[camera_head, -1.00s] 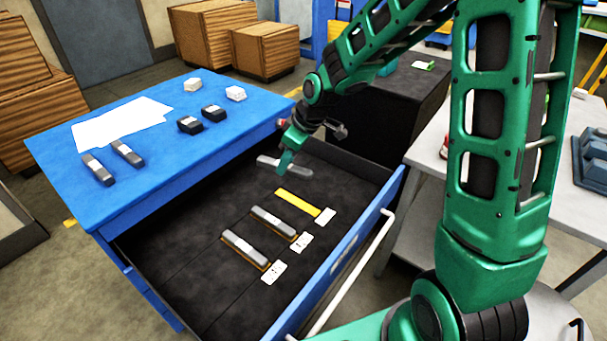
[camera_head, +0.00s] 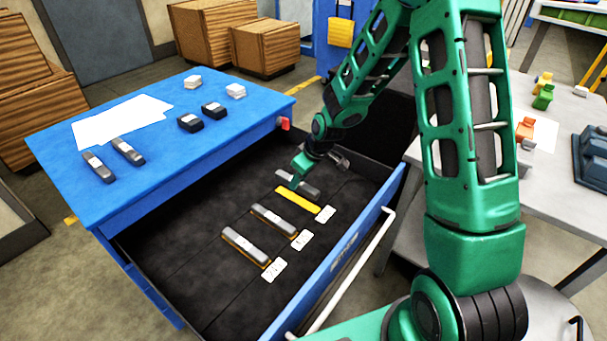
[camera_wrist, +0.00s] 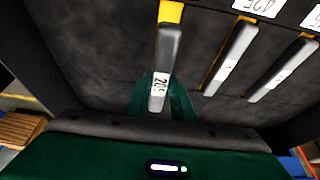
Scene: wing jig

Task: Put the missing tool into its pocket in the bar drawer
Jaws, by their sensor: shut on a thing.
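My gripper (camera_head: 300,172) is shut on a grey bar (camera_head: 311,188) with a white label, over the open drawer (camera_head: 180,283). In the wrist view the bar (camera_wrist: 167,60) points away from the green fingers (camera_wrist: 165,100), and its label is near them. The empty yellow pocket (camera_head: 298,200) lies just in front of the bar in the head view. In the wrist view only the pocket's far end (camera_wrist: 171,12) shows beyond the bar tip. The gap between bar and pocket cannot be told. Two grey bars (camera_head: 272,220) (camera_head: 245,246) lie in neighbouring pockets.
White tags (camera_head: 326,214) (camera_head: 301,239) (camera_head: 274,269) lie at the pocket ends. The blue tabletop (camera_head: 170,170) holds two more bars (camera_head: 97,168) (camera_head: 127,151), white paper (camera_head: 122,121), and small black and white blocks. The drawer's front wall and handle (camera_head: 350,270) stand at the right.

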